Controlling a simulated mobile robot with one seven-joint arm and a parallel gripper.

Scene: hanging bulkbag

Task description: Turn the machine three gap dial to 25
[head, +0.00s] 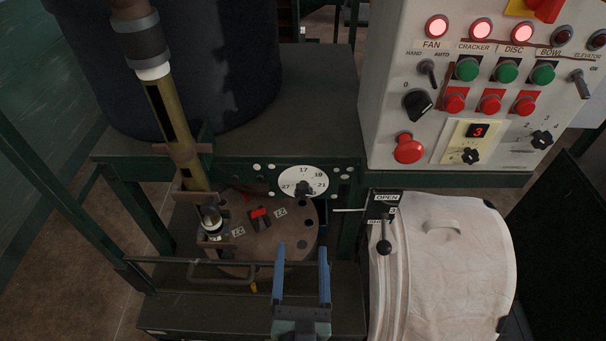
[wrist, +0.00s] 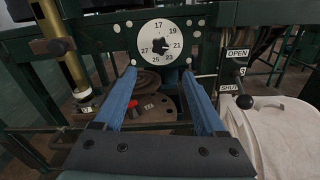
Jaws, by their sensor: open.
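A white round dial (head: 288,176) with black numbers is on the green frame, left of the control panel; it also shows in the wrist view (wrist: 155,28). The wrist view reads 17, 19, 21, 23, 25 and 27 around it. A black knob (head: 303,188) sits at its middle and shows in the wrist view (wrist: 160,46); where its pointer aims is too small to tell. My gripper (head: 302,246) has two blue fingers, spread apart and empty, below and in front of the dial. In the wrist view its fingertips (wrist: 159,72) lie just under the dial, not touching it.
A grey control panel (head: 385,135) with lamps, buttons and a red 3 display stands at upper right. A lever (head: 384,245) by OPEN and SHUT labels and a white bag (head: 445,275) are right of my gripper. A brass tube (head: 178,130) stands left.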

